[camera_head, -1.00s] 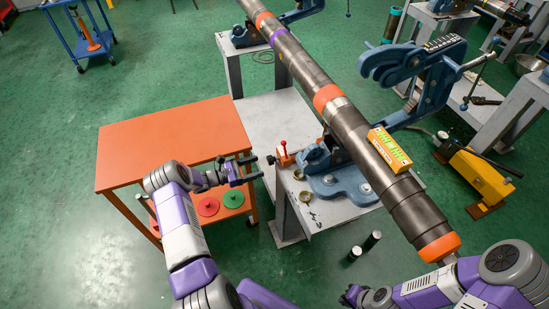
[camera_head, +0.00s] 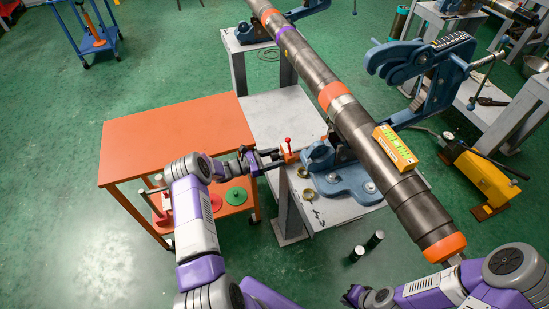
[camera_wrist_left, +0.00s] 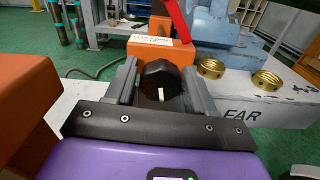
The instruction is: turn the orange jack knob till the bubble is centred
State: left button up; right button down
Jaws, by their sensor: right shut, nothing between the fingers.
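The orange jack (camera_head: 288,155) with a red lever stands at the left edge of the grey vise stand. In the left wrist view its orange block (camera_wrist_left: 150,50) is behind a dark round knob (camera_wrist_left: 160,85) with a white mark pointing down. My left gripper (camera_head: 272,160) has a finger on each side of this knob; I cannot tell whether both touch it. A yellow-orange spirit level (camera_head: 396,148) lies along the dark pipe (camera_head: 375,140); its bubble is too small to read. My right gripper (camera_head: 352,294) is shut and empty at the bottom, away from the jack.
A blue vise (camera_head: 345,180) stands beside the jack. Brass rings (camera_wrist_left: 266,80) lie on the stand near the knob. An orange table (camera_head: 175,135) is at the left, with green and red discs on its lower shelf. Two dark cylinders stand on the floor.

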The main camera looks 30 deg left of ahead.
pick_arm(q)
jog(key=c, duration=0.7)
jog(key=shift+f+m+b, duration=0.2)
jog(key=shift+m+b, duration=0.3)
jog(key=shift+b, duration=0.05)
jog(key=shift+r+m+b, duration=0.1)
jog(key=shift+m+b, duration=0.2)
jog(key=shift+m, duration=0.3)
jog(key=o, duration=1)
jog(key=shift+a, duration=0.1)
jog(key=p+v, duration=0.1)
jog(key=v, duration=0.6)
jog(key=shift+s+a, duration=0.1)
jog(key=shift+s, duration=0.15)
